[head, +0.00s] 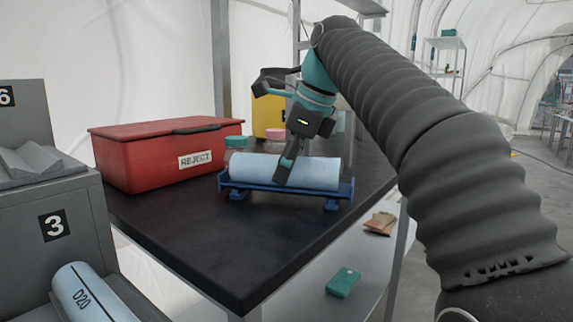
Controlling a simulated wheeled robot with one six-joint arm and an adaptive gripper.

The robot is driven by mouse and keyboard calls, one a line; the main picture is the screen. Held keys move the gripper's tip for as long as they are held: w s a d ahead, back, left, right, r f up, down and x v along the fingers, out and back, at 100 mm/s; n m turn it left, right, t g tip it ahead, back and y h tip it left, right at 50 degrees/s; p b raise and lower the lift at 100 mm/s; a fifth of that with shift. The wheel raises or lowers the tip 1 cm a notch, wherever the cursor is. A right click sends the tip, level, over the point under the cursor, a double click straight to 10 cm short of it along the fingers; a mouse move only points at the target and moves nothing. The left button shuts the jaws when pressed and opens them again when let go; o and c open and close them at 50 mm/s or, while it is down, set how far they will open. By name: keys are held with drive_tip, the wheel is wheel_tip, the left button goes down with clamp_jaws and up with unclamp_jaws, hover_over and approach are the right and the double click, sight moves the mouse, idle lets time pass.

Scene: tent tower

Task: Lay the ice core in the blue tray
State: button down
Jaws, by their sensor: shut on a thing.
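The ice core, a pale blue-white cylinder (318,174), lies lengthwise in the blue tray (262,188) on the dark table. The tray is a low frame on short feet with raised ends. My gripper (285,172) reaches down from above and is shut on the core near its middle. The near finger crosses the core's front side; the far finger is hidden behind it. The core looks level and appears to rest in the tray, though the contact underneath is hidden.
A closed red box labelled REJECT (150,158) stands left of the tray. A yellow container (268,112) and small pink and green items are behind. The table's front (230,255) is clear.

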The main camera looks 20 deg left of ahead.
drive_tip(key=shift+f, duration=0.2)
idle(0.5)
drive_tip(key=shift+c, duration=0.9)
unclamp_jaws()
drive_tip(key=shift+f, duration=0.1)
drive_tip(key=shift+v, duration=3.2)
drive_tip(key=shift+d+r, duration=0.2)
drive_tip(key=shift+r, duration=0.25)
